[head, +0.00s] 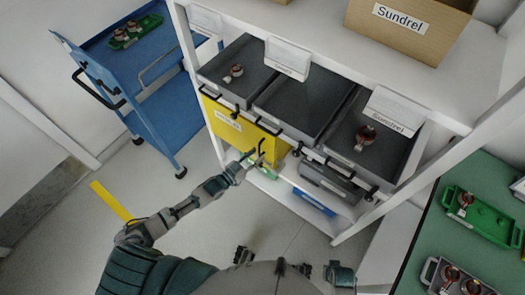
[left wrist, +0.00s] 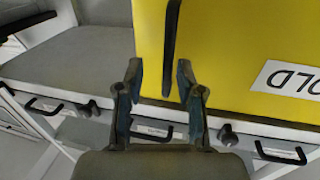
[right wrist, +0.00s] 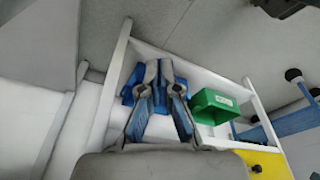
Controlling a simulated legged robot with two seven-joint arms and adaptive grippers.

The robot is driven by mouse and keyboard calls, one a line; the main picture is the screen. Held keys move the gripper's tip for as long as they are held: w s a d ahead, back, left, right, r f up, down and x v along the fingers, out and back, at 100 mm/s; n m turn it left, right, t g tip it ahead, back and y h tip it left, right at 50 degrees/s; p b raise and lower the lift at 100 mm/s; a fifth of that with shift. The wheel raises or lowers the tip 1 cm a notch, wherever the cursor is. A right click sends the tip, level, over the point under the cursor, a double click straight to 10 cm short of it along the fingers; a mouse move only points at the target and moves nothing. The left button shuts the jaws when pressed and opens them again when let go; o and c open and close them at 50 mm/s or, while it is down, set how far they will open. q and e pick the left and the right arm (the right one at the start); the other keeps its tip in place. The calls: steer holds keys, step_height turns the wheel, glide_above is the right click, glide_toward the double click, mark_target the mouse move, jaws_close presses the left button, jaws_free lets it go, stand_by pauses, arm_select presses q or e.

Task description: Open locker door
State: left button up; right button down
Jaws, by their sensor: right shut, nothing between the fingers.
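The yellow locker door (head: 240,138) is below the left grey drawer tray in the head view. It bears a white label, and no gap shows at its edge. A dark bar handle (head: 262,146) stands out near its right side. My left gripper (head: 250,157) is in front of the door at the handle. Contact cannot be told. My right gripper (right wrist: 160,68) has its fingertips together, empty, above a shelf; a yellow surface (right wrist: 266,165) shows at lower right.
Grey drawer trays (head: 305,95) with dark handles jut out above the door. A green bin (right wrist: 212,105) and blue items stand on the low white shelf. A blue cart (head: 165,100) is at left, a green table (head: 455,245) at right. The floor in front is clear.

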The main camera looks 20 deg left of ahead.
mark_target(259, 152)
arm_select(q)
steer(key=w, duration=0.3)
steer(key=shift+w+f, duration=0.1)
steer(key=shift+f, duration=0.1)
steer(key=shift+d+r, duration=0.1)
steer(key=shift+d, duration=0.65)
jaws_close()
steer(key=shift+a, duration=0.1)
arm_select(e)
steer(key=shift+w+a+r, duration=0.1)
steer(key=shift+a+r, duration=0.15)
steer(key=shift+r, duration=0.6)
